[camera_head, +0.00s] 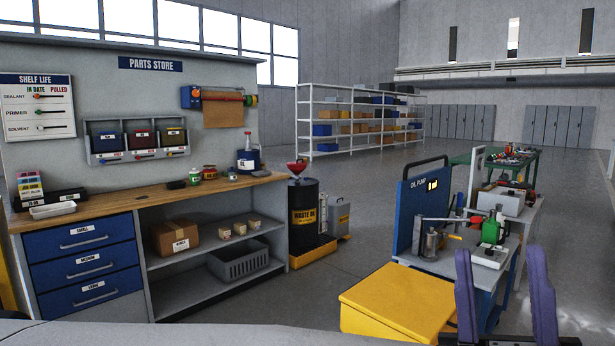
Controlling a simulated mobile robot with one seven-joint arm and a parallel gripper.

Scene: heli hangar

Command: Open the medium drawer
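The medium drawer (72,270) is the middle of three blue drawers at the left end of the workbench. It has a pale bar handle (90,271) and a label, and it looks closed, flush with the others. The small drawer (60,241) is above it and the large drawer (70,298) below, both closed. My gripper (499,250) shows at the lower right as two upright purple fingers, spread wide with nothing between them. It is far to the right of the drawers, in front of the oil pump cart.
The wooden bench top (130,199) holds bottles, cans and a white tray (52,210). Right of the drawers are open shelves with a cardboard box (176,237) and grey crate (238,262). A waste oil drum (304,228), yellow box (398,305) and oil pump cart (412,215) stand farther right. Floor shows between.

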